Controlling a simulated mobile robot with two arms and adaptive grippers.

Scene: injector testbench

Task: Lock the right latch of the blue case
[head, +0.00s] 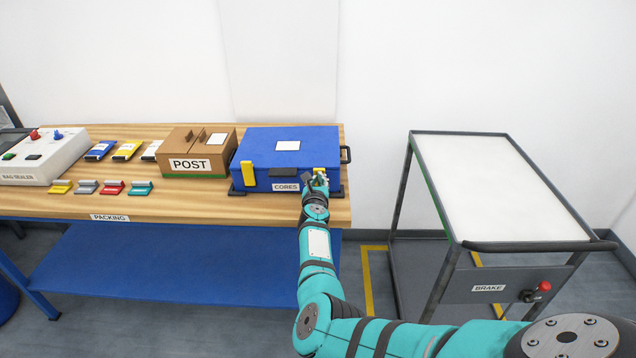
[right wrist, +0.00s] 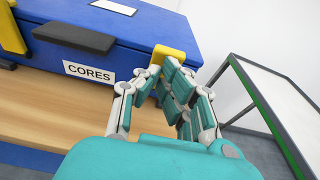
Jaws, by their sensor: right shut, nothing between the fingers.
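The blue case (head: 262,150) stands with its lid down at the right end of the packing bench. Its right latch is a yellow tab (right wrist: 176,53) at the front right corner; it also shows in the head view (head: 320,170), partly covered by my gripper. I cannot tell whether it is locked. The left latch (head: 248,173) is a yellow tab lying upright along the case front. My right gripper (head: 315,182) is shut and empty, right in front of the right latch; its fingers (right wrist: 168,84) hide the latch's lower part. I cannot tell whether they touch it. My left gripper is not in view.
A black front handle (head: 284,172) sits between the latches, above the CORES label (head: 286,187). A brown POST box (head: 190,152) stands left of the case. A cart (head: 475,185) with a white top stands to the right, across a floor gap.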

